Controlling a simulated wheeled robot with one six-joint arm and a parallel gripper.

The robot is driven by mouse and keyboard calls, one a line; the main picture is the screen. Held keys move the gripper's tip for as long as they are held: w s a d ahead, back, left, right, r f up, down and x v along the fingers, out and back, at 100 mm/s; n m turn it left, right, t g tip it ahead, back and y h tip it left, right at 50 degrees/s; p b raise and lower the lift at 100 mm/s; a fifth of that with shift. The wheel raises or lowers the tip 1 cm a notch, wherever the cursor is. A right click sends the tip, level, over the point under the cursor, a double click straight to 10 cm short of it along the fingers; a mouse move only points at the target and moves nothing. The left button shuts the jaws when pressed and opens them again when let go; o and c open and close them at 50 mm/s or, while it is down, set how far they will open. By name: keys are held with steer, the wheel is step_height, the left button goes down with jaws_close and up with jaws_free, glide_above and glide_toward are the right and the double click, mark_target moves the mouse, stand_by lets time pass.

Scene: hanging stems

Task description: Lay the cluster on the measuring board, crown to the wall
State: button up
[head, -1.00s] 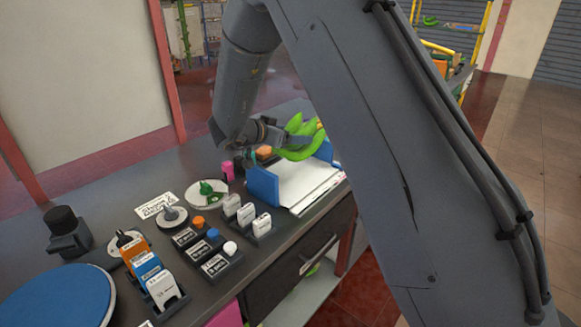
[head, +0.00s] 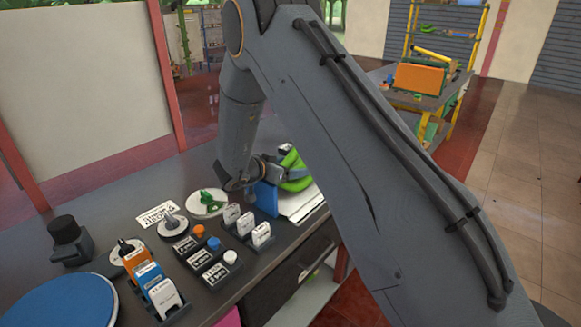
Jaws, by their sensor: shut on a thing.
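My gripper (head: 274,168) is shut on the green cluster (head: 292,172), whose curved fingers show beside my arm. My arm hides the cluster's right part, and its crown cannot be made out. The measuring board (head: 304,203) is a white plate on the bench with an upright blue wall (head: 266,198) at its left end. The cluster is over the board, just right of and behind the wall. I cannot tell whether it touches the board. My arm covers much of the board's far part.
Left of the board stand white tags (head: 232,214) in a dark holder, small knobs (head: 213,243), and a round plate with a green item (head: 208,203). Orange and white boxes (head: 148,272) and a blue disc (head: 62,302) are nearer. A yellow-framed cart (head: 425,78) stands behind.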

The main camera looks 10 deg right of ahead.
steer(key=shift+f, duration=0.25)
steer(key=shift+s+f, duration=0.2)
steer(key=shift+f, duration=0.2)
steer(key=o, duration=2)
steer(key=shift+s+f, duration=0.1)
steer(key=shift+f, duration=0.1)
steer(key=shift+r, duration=0.35)
steer(key=shift+a+r, duration=0.2)
steer(key=shift+r, duration=0.05)
steer(key=b+v, duration=0.1)
steer(key=v, duration=0.4)
steer(key=b+v, duration=0.1)
steer(key=v, duration=0.5)
steer(key=shift+a+r, duration=0.2)
steer(key=shift+r, duration=0.15)
